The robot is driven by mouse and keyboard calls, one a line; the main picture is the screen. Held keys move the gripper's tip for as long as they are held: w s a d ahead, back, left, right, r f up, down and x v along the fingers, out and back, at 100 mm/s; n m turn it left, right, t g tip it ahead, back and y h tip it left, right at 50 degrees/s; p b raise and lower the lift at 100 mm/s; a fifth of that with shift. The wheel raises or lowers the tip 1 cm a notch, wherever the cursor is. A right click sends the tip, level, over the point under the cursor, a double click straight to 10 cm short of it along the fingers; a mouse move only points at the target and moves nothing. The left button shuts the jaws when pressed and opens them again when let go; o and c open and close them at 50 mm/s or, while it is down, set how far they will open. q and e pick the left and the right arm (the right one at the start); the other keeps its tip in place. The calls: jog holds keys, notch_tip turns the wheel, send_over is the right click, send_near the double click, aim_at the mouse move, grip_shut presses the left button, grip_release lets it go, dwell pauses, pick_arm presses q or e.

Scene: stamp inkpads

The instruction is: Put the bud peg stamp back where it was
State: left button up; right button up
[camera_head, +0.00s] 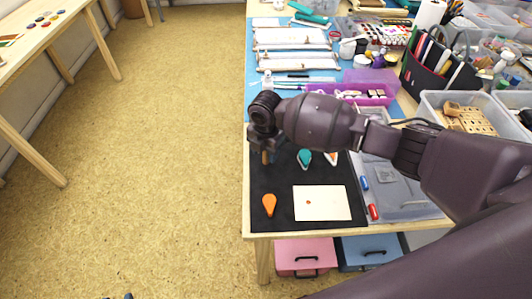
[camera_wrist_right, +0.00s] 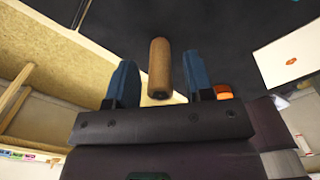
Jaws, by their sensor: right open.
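A wooden peg stamp (camera_head: 265,157) stands at the left edge of the black mat (camera_head: 283,227). Its lower end is hidden, so its design cannot be seen. My right gripper (camera_head: 264,147) points down over it. In the right wrist view, the peg stamp (camera_wrist_right: 159,66) is between the two blue fingers of the right gripper (camera_wrist_right: 163,78), which are open with a gap on both sides. A white card (camera_head: 335,203) with a small orange print lies on the mat. Only small dark tips, possibly my left gripper (camera_head: 128,296), show at the bottom edge.
An orange inkpad (camera_head: 269,205) lies left of the card. A teal inkpad (camera_head: 304,158) and another orange-topped piece (camera_head: 330,157) lie behind it. A grey tray (camera_head: 395,190) with red and blue items borders the mat on the right. Open floor lies left.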

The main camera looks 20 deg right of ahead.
notch_tip(320, 180, up, 10)
jog(key=shift+r+p, duration=0.1)
jog(key=shift+p, duration=0.65)
jog(key=shift+r, duration=0.4)
pick_arm(q)
jog(key=shift+s+a+r, duration=0.1)
jog(key=shift+s+r, duration=0.15)
jog(key=shift+r, duration=0.25)
jog(key=shift+w+r, duration=0.15)
jog(key=shift+w, duration=0.05)
